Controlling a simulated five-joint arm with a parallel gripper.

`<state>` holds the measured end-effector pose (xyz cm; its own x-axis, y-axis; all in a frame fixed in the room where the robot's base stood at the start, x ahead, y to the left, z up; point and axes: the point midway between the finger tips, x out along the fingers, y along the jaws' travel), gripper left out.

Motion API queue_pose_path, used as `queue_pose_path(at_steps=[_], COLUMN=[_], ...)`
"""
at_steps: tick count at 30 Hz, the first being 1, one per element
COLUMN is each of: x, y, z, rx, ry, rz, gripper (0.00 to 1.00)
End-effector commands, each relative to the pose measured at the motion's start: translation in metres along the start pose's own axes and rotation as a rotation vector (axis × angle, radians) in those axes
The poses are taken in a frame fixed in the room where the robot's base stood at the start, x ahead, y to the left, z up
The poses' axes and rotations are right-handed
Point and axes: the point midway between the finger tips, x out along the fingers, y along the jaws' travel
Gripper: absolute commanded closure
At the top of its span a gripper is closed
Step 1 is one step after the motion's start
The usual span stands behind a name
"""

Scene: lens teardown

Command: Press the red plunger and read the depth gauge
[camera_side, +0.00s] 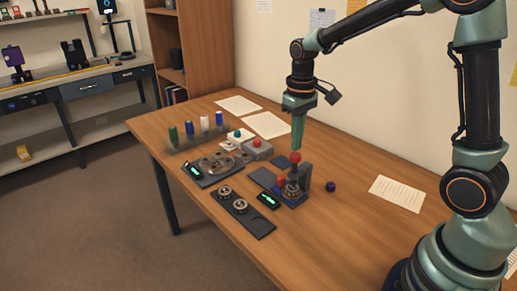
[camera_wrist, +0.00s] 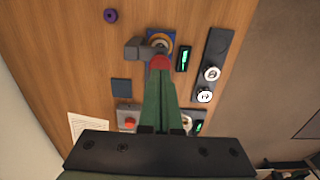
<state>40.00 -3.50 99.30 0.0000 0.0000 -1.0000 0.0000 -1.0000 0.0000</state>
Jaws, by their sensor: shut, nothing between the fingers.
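The red plunger knob (camera_side: 295,157) tops a small dark press on a blue base, its shaft upright. It also shows in the wrist view (camera_wrist: 160,62), just beyond my fingertips. My gripper (camera_side: 297,147) is shut and empty, pointing down right above the knob; I cannot tell whether the tips touch it. In the wrist view its green fingers (camera_wrist: 160,74) cover part of the knob. A small black gauge with a green-lit display (camera_side: 268,200) lies beside the press, and shows in the wrist view (camera_wrist: 184,58); its digits are too small to read.
A dark tray (camera_side: 255,224) with two metal rings lies in front of the press. A grey box with a red button (camera_side: 257,148) and a second lit display (camera_side: 194,170) stand farther left. A purple ring (camera_side: 331,186) lies right of the press. The table's right side is mostly clear.

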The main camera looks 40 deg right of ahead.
Motion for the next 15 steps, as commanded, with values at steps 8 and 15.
queue_pose_path(at_steps=[8, 15], x=[0.0007, 0.0091], y=[0.0000, 0.0000], z=[0.0000, 0.0001], rx=[0.000, 0.000], ry=[0.000, -0.001], rz=[0.000, 0.000], gripper=[1.00, 1.00])
